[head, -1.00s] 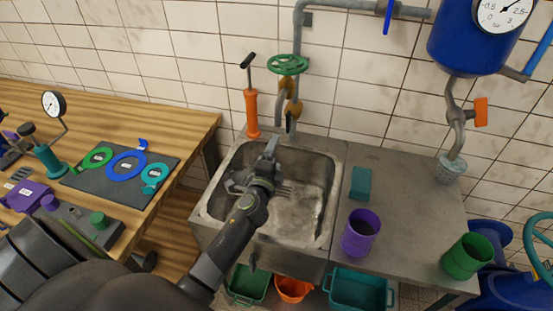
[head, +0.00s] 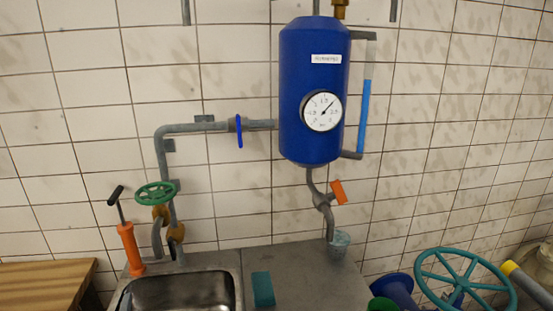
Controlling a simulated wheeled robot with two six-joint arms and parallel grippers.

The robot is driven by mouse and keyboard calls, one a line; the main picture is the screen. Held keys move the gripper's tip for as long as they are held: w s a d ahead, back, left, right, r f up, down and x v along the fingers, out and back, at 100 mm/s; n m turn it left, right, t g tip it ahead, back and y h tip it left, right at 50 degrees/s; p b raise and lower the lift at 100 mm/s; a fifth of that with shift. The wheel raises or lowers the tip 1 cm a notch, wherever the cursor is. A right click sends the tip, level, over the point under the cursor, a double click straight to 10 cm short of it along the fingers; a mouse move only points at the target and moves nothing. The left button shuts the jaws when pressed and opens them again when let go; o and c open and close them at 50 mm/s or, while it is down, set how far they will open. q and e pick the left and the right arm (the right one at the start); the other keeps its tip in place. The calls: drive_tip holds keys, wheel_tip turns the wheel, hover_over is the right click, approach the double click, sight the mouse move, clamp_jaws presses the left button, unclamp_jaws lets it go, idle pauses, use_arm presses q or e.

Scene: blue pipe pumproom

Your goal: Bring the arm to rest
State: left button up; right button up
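Neither of my grippers nor any of my arm shows in the head view now. The metal sink (head: 185,291) is at the bottom left, cut off by the lower edge, and the part of its basin in view holds no gripper. Whatever lies below the picture's edge is hidden.
A blue tank (head: 311,85) with a round gauge (head: 322,110) hangs on the tiled wall. A green valve wheel (head: 156,194), an orange pump (head: 130,248), a teal sponge (head: 263,289) and a large teal wheel (head: 465,281) stand around the sink and counter (head: 310,280).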

use_arm(q)
drive_tip(key=s+f+n+g, duration=0.1)
drive_tip(key=s+n, duration=0.1)
drive_tip(key=s, duration=0.2)
drive_tip(key=s+a+f+n+g, duration=0.1)
drive_tip(key=s+n+g, duration=0.1)
drive_tip(key=s, duration=0.3)
drive_tip(key=s+a+f+n+g, duration=0.1)
drive_tip(key=s+n+g, duration=0.1)
drive_tip(key=s, duration=0.2)
drive_tip(key=shift+s+f+n, duration=0.25)
drive_tip(key=shift+f+n, duration=0.15)
drive_tip(key=s+d+n+g+h, duration=0.2)
drive_tip(key=s+d+g, duration=0.1)
drive_tip(key=s, duration=0.6)
drive_tip(key=s+d+n+g+h, duration=0.2)
drive_tip(key=s+d+g+h, duration=0.15)
drive_tip(key=s, duration=0.45)
wheel_tip(320, 180, down, 28)
drive_tip(key=a+r, duration=0.1)
drive_tip(key=a, duration=0.1)
drive_tip(key=s+d+f+g+b, duration=0.1)
drive_tip(key=s+d+f+g, duration=0.1)
drive_tip(key=s+f, duration=1.3)
drive_tip(key=shift+f+b, duration=0.35)
drive_tip(key=shift+f, duration=0.2)
